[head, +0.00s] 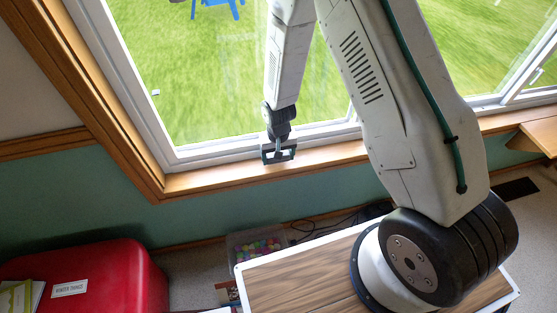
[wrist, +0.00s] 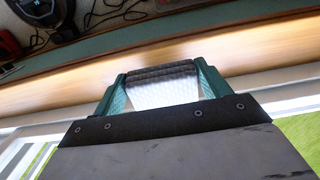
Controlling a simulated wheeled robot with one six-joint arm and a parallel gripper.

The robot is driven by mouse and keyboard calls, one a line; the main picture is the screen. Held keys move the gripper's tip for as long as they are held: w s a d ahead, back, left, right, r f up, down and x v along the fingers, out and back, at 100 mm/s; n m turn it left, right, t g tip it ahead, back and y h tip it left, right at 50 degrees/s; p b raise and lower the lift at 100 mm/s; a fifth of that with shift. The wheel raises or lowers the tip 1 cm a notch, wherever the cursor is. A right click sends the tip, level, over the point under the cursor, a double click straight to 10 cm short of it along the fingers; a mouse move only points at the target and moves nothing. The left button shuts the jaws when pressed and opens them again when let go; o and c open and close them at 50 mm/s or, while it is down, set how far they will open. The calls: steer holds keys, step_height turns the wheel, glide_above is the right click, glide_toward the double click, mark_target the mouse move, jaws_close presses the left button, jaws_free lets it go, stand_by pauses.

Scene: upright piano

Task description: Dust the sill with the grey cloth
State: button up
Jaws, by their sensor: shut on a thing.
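The wooden sill (head: 325,157) runs along the bottom of the window in the head view. In the wrist view the sill (wrist: 262,60) is a blurred tan band. My gripper (head: 278,155) points down at the sill's left part, close over it or touching; I cannot tell which. In the wrist view its green fingers (wrist: 162,80) are shut on a dark grey rolled thing, which looks like the grey cloth (wrist: 160,71). A pale patch shows between the fingers. In the head view the cloth is too small to make out.
A white window frame (head: 225,149) stands behind the sill. Below the green wall are a red case (head: 100,270), a clear bin of coloured balls (head: 258,246) and dark cables (head: 325,228). A wood-topped surface (head: 290,280) is under my arm's base. The visible sill looks clear.

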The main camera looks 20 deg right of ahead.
steer(key=shift+r, duration=2)
steer(key=shift+d, duration=0.1)
